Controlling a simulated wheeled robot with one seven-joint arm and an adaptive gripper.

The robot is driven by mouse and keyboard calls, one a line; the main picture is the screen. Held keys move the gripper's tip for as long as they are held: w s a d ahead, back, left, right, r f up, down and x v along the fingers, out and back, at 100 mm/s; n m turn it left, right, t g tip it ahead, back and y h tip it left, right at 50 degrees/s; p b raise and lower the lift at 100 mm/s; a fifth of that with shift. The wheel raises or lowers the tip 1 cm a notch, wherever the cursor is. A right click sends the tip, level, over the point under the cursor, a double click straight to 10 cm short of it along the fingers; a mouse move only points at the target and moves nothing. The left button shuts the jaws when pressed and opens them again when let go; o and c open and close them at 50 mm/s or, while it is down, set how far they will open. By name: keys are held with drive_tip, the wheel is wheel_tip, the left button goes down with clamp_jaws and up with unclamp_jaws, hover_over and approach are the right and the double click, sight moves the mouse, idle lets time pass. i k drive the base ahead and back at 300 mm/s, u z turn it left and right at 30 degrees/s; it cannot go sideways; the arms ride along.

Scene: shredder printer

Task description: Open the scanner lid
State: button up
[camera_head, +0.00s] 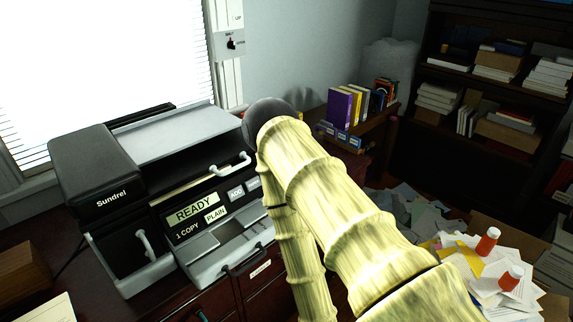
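The scanner-printer machine (188,189) stands on a dark desk at left, with a display reading READY, 1 COPY and PLAIN. Its light grey flat lid (180,135) lies about level on top and looks closed. A pale curved handle (231,166) is at the machine's upper front right. My pale yellow, banded arm reaches up from the bottom right to a dark rounded joint just right of the machine. My gripper is not visible, so its distance from the lid and its state cannot be seen.
A black unit marked Sundrel (98,172) with a pale handle adjoins the machine's left side. A bright window blind is behind. Books (345,108) stand on a side cabinet. Papers and red-and-white bottles (487,241) lie at right. A dark bookcase (475,75) stands at the back right.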

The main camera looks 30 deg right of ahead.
sight(103, 175)
drive_tip(key=z, duration=1.4)
drive_tip(key=k, duration=0.45)
drive_tip(key=u, duration=0.75)
